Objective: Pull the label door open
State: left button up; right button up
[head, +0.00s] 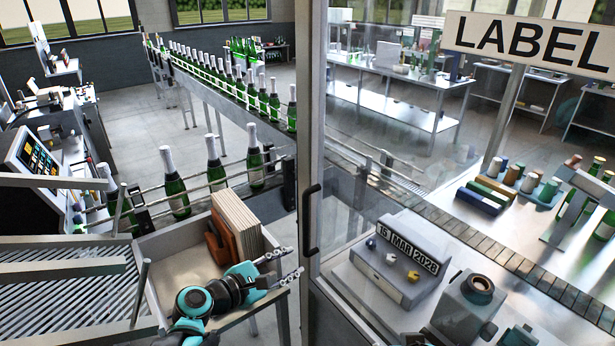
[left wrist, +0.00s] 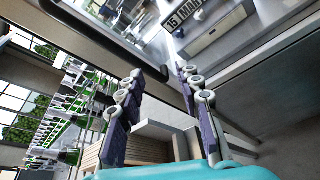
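The label door is a tall glass panel in a grey metal frame (head: 310,130), right of centre in the head view. A black vertical handle (head: 312,218) is on its left edge. A LABEL sign (head: 530,40) stands at the upper right. My left gripper (head: 294,262) is just left of the frame, below and left of the handle's middle. In the left wrist view its fingers (left wrist: 162,76) are spread apart and empty. A dark bar, apparently the handle (left wrist: 110,48), lies just beyond the fingertips; contact cannot be judged. My right gripper is not in view.
A grey tray (head: 175,265) with upright brown boards (head: 237,228) stands beneath and left of my left gripper. A conveyor of green bottles (head: 215,165) runs behind. Behind the glass are a date stamp box (head: 385,285) and a machine (head: 466,305).

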aim_at(304, 214)
pick_arm(q)
jog(key=w+r+n+t+h+p, duration=0.2)
jog(key=w+r+n+p, duration=0.2)
jog(key=r+n, duration=0.35)
jog(key=x, duration=0.7)
jog(key=shift+w+a+r, duration=0.25)
jog(key=shift+w, duration=0.25)
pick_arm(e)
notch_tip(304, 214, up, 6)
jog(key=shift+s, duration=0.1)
pick_arm(q)
grip_shut()
